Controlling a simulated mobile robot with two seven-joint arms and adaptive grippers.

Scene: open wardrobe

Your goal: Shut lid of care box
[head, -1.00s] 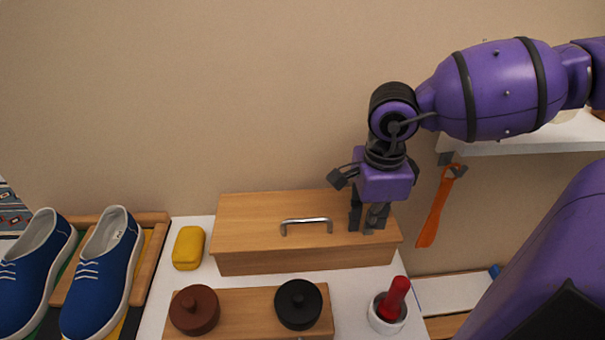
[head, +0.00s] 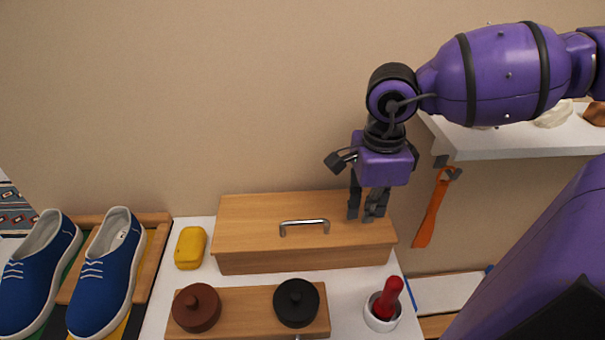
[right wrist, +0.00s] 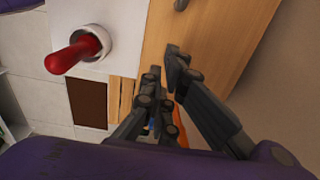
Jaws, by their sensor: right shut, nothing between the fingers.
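The care box (head: 300,260) is a long wooden box on the white surface against the wall. Its wooden lid (head: 250,222) lies flat over it, with a metal bar handle (head: 304,223) near the lid's front middle. My right gripper (head: 367,217) is shut and empty, pointing down at the right end of the lid. I cannot tell whether its tips touch the lid. In the right wrist view the gripper's dark fingers (right wrist: 165,75) show beside the wooden box (right wrist: 205,35). My left gripper is not in view.
A yellow soap-like block (head: 190,247) sits left of the box. A small wooden stand with a brown pot (head: 196,307) and a black pot (head: 297,303) is in front. A red-handled pestle (head: 390,294) stands in a white cup at right. Blue shoes (head: 105,275) lie at left.

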